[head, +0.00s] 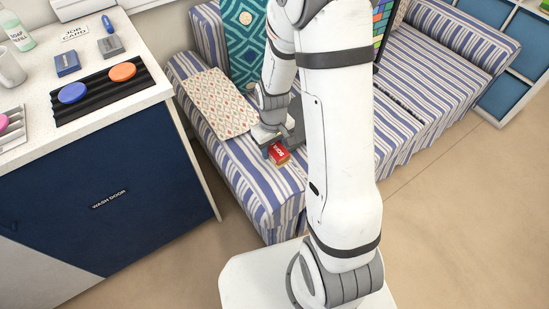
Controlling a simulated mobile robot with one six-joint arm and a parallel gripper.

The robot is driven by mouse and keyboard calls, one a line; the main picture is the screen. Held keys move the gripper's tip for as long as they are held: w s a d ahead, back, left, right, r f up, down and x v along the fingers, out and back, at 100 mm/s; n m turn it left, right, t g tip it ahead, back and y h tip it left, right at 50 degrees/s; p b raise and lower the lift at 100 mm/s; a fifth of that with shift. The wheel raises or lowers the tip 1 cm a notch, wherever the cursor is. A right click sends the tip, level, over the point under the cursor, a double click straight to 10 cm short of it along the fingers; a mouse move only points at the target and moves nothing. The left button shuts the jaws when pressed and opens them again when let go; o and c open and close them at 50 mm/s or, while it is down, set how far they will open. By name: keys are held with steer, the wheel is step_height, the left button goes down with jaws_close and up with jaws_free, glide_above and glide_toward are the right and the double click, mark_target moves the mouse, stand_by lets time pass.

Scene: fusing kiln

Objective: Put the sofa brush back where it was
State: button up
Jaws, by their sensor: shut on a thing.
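The sofa brush (279,155) is a small red block with white lettering and a tan lower part. It is at the front end of the blue-and-white striped sofa arm (262,184). My gripper (271,147) reaches down at its back left side and is shut on it. My own arm crosses the middle of the view and hides part of the sofa to the right. I cannot tell whether the brush touches the striped fabric or is held just above it.
A patterned cloth (218,103) lies over the sofa arm behind the brush. A teal cushion (243,45) leans behind my arm. To the left stands a counter (140,103) with a black ribbed mat (98,98) and coloured discs. The floor in front (180,262) is clear.

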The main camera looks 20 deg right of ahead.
steer(key=shift+f+b, duration=0.35)
steer(key=shift+f, duration=2.45)
steer(key=shift+f, duration=0.25)
steer(key=o, duration=1.1)
steer(key=shift+r, duration=0.1)
step_height(320, 180, up, 12)
steer(key=shift+r+p, duration=0.1)
steer(key=shift+p, duration=0.85)
step_height(320, 180, up, 8)
steer(key=m+t, duration=0.1)
glide_above(273, 165)
steer(key=s, duration=0.4)
steer(key=s+r+m+t, duration=0.1)
steer(key=s+r+m, duration=0.1)
steer(key=s+r, duration=0.6)
steer(key=shift+s+d+m, duration=0.3)
steer(key=shift+s+d, duration=0.05)
steer(key=shift+s, duration=0.35)
